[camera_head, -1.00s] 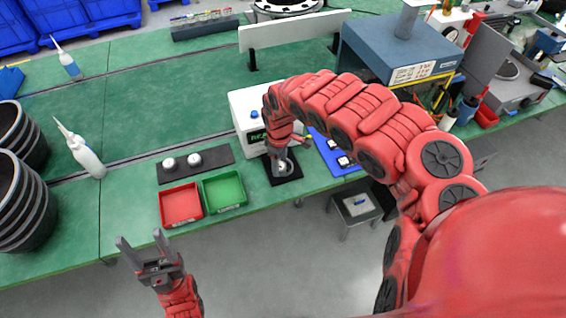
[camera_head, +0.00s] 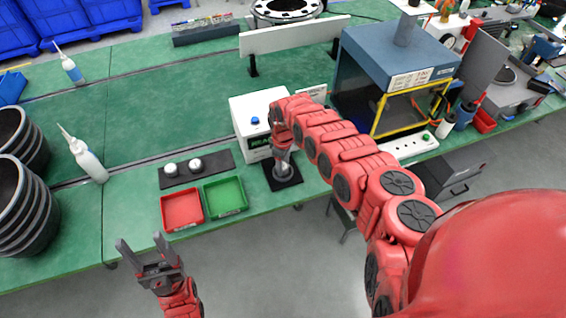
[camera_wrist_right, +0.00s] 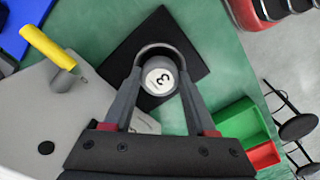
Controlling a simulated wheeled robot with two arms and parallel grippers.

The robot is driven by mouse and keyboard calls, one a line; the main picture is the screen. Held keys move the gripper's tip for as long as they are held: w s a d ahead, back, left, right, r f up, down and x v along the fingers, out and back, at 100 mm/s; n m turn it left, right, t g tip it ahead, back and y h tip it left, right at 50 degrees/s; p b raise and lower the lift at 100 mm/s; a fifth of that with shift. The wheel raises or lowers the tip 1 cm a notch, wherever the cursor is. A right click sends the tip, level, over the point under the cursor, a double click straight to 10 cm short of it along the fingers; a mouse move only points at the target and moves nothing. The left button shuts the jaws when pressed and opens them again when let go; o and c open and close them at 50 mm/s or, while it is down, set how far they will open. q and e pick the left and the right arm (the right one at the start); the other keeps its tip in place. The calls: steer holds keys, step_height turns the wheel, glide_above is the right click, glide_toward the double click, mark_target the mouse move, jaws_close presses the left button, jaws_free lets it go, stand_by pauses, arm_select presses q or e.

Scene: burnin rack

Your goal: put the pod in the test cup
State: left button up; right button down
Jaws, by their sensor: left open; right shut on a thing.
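My right gripper (camera_head: 283,150) points down over the black pad in front of the white tester box. In the right wrist view its fingers (camera_wrist_right: 161,100) are shut on a round pod (camera_wrist_right: 161,78) with a white top marked 3. The grey rim of the test cup (camera_wrist_right: 160,49) curves around the pod's far side; the cup stands on the black pad (camera_wrist_right: 192,59). The pod looks in line with the cup, but how deep it sits I cannot tell. My left gripper (camera_head: 146,250) is open and empty in front of the table edge.
A red bin (camera_head: 181,222) and a green bin (camera_head: 240,207) sit left of the pad. A dark strip (camera_head: 218,163) behind them holds two white-topped pods. The white tester box (camera_head: 246,103) stands behind the cup; its yellow lever (camera_wrist_right: 48,48) shows in the wrist view.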

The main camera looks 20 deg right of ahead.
steer(key=shift+f, duration=0.1)
steer(key=shift+f+b, duration=0.55)
steer(key=shift+b, duration=0.05)
steer(key=shift+c, duration=1)
jaws_free()
steer(key=shift+r, duration=0.1)
steer(key=shift+r+p, duration=0.35)
steer(key=shift+p, duration=0.05)
steer(key=shift+r+p, duration=0.55)
step_height(320, 180, up, 11)
steer(key=b, duration=0.2)
steer(key=shift+r+b, duration=0.15)
steer(key=shift+b, duration=0.2)
steer(key=shift+s, duration=0.1)
